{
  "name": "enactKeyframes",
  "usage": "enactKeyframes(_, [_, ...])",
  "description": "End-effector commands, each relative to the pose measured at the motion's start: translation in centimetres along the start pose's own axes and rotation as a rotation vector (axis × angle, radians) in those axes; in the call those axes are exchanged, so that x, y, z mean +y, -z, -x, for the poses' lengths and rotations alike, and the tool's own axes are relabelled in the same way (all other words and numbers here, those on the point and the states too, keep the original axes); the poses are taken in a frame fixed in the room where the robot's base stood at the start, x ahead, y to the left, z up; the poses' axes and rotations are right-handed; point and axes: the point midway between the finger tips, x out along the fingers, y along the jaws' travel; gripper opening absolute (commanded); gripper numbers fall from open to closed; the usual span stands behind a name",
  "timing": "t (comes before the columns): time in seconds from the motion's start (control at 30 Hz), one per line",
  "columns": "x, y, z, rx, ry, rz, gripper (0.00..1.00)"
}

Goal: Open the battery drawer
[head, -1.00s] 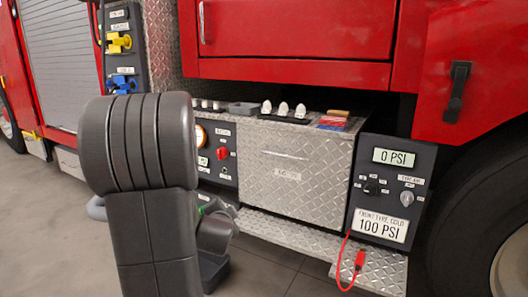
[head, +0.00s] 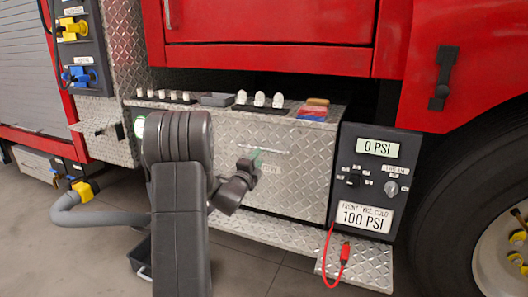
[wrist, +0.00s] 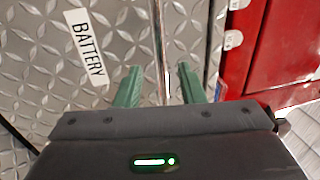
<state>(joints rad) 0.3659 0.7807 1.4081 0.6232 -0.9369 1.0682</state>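The battery drawer (head: 300,180) is a silver diamond-plate front in the middle of the head view and looks shut. Its handle (head: 278,151) is a thin horizontal metal bar near the top of the front. My gripper (head: 256,156) is at the left part of this bar. In the wrist view, a white BATTERY label (wrist: 86,45) is on the plate, and the handle (wrist: 159,35) runs up the picture between the two green fingers of my gripper (wrist: 160,82). The fingers are apart, one on each side of the bar, with gaps showing. My arm hides the drawer's left part.
A panel reading 0 PSI (head: 375,185) with a red cable (head: 328,260) stands right of the drawer. A diamond-plate step (head: 285,238) juts out below. White domes (head: 260,99) line the top. A big tyre (head: 450,200) is at right.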

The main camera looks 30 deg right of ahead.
Motion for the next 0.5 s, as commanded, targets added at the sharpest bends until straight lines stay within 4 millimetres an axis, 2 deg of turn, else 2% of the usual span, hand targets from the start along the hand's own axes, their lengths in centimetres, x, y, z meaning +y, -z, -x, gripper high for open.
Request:
enactKeyframes(0.03, [0.1, 0.1, -1.1, 0.002, 0.002, 0.000, 0.36])
enactKeyframes(0.2, [0.1, 0.0, -4.0, 0.001, 0.001, 0.001, 0.36])
enactKeyframes(0.33, [0.1, 0.0, -5.5, 0.001, 0.000, 0.001, 0.36])
enactKeyframes(0.5, [0.0, 0.0, -6.5, -0.001, -0.001, 0.001, 0.36])
